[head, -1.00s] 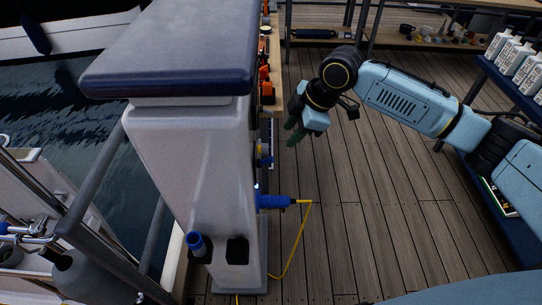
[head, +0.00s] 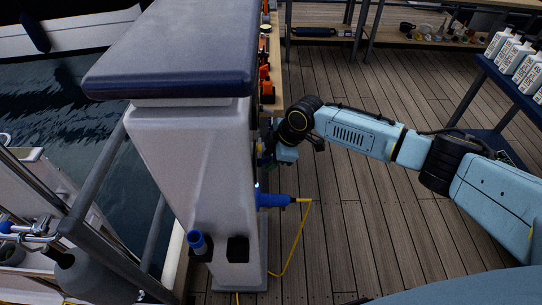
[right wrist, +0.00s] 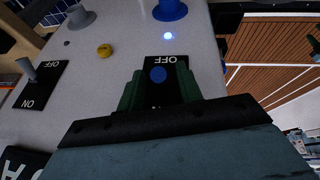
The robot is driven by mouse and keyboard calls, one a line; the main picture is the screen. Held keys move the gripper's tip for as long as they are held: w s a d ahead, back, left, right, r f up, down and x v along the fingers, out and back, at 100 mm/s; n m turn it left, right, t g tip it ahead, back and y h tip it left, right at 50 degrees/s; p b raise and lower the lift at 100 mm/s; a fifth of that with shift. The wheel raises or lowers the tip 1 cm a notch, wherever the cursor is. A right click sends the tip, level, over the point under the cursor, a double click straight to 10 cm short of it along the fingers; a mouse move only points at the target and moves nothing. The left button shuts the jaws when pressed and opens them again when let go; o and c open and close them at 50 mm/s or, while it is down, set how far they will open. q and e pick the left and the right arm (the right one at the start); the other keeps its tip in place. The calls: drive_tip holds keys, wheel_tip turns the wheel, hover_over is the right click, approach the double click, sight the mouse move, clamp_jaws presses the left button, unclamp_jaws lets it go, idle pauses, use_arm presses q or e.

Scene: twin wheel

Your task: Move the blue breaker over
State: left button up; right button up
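The blue breaker (right wrist: 158,75) shows in the right wrist view as a round blue lever tip on a black plate, close beside the upside-down word OFF. The plate's other end is hidden by my gripper. My right gripper (right wrist: 159,88) has its two green fingers apart, one on each side of the blue tip, with dark plate showing between. In the head view my right gripper (head: 268,152) is against the right side of the grey pedestal (head: 190,150); the breaker is hidden there. My left gripper is not in view.
A second breaker with a grey lever (right wrist: 27,68) sits on an OFF/ON plate at the left in the wrist view. A blue plug (head: 275,201) with a yellow cable (head: 294,262) sticks out below my gripper. The wooden deck (head: 350,220) to the right is open.

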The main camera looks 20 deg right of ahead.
clamp_jaws()
